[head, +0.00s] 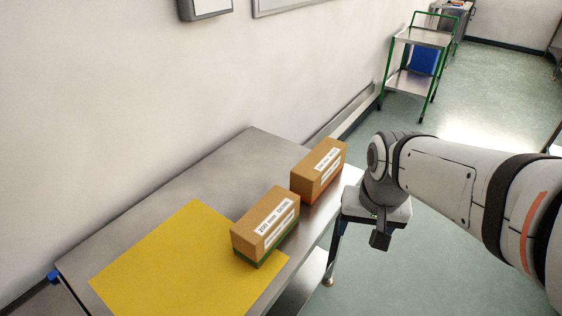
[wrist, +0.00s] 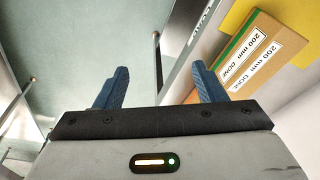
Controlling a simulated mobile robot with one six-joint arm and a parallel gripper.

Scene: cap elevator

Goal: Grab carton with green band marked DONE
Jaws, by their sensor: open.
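The carton with the green band (head: 264,228) is a brown box with a white label on the near part of the steel table, at the right edge of the yellow mat. In the wrist view, this carton (wrist: 240,72) is at the upper right, its label reading "200 mm DONE". My gripper (wrist: 160,82) is open and empty, with two blue fingers. It is off the table's front edge, over the floor, and the carton lies beyond the right finger, apart from it. In the head view my gripper's fingers are mostly hidden under the wrist.
A second brown carton with an orange band (head: 318,172) stands further back on the steel table (head: 180,190). The yellow mat (head: 165,268) covers the table's near part. A green-framed cart (head: 420,40) stands far off by the wall. The floor right of the table is clear.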

